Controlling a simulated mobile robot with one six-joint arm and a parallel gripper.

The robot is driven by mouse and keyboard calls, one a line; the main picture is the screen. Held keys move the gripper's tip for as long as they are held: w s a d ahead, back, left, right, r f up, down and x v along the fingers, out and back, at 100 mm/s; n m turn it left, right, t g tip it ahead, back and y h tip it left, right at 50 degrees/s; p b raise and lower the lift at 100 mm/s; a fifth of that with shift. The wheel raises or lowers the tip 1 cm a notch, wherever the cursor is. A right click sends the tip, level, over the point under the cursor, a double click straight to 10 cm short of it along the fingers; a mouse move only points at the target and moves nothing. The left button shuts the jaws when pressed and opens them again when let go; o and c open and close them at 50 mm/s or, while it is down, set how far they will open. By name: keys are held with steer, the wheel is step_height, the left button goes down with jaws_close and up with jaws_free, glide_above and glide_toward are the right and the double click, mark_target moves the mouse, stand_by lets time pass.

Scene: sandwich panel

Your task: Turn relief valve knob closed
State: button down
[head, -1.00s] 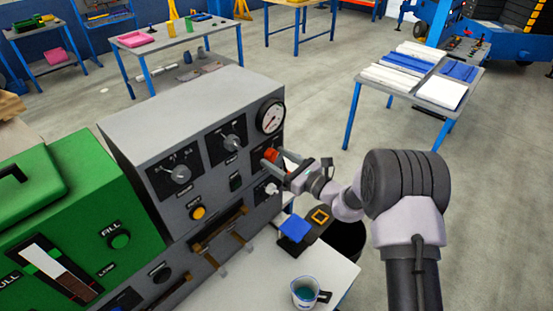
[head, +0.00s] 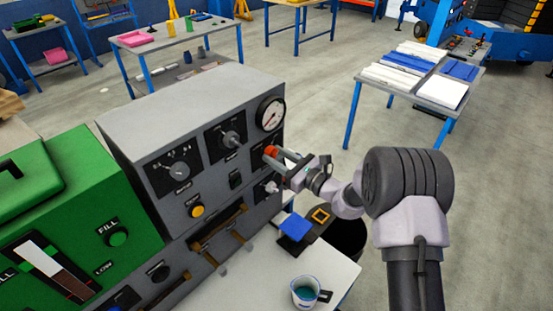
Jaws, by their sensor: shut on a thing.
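The red knob (head: 270,152) sits on the front of the grey panel (head: 188,105), below the round gauge (head: 271,114). My gripper (head: 277,156) reaches it from the right, with its fingers shut on the red knob. The fingers hide part of the knob, and its label cannot be read. Two other knobs, one at the left (head: 180,170) and one in the middle (head: 232,139), are on the same panel. A pale knob (head: 272,187) is just below my gripper.
A green unit (head: 75,215) stands left of the panel. A white-topped table (head: 270,270) in front holds a mug (head: 305,292) and a blue piece (head: 295,227). A yellow button (head: 197,211) is low on the panel. Open floor lies behind my arm.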

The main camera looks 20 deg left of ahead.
steer(key=n+b, duration=0.1)
steer(key=b, duration=0.1)
steer(key=n+b, duration=0.2)
steer(key=b, duration=0.1)
steer(key=n+b, duration=0.2)
steer(key=shift+f+b, duration=0.35)
steer(key=shift+w+r+n+b, duration=0.1)
steer(key=shift+r+n+b, duration=0.1)
steer(key=shift+n+b, duration=3.25)
steer(key=shift+r+n+b, duration=0.2)
steer(key=shift+n+b, duration=2.25)
steer(key=shift+b, duration=1.95)
steer(key=c, duration=0.9)
jaws_free()
steer(key=shift+c, duration=0.2)
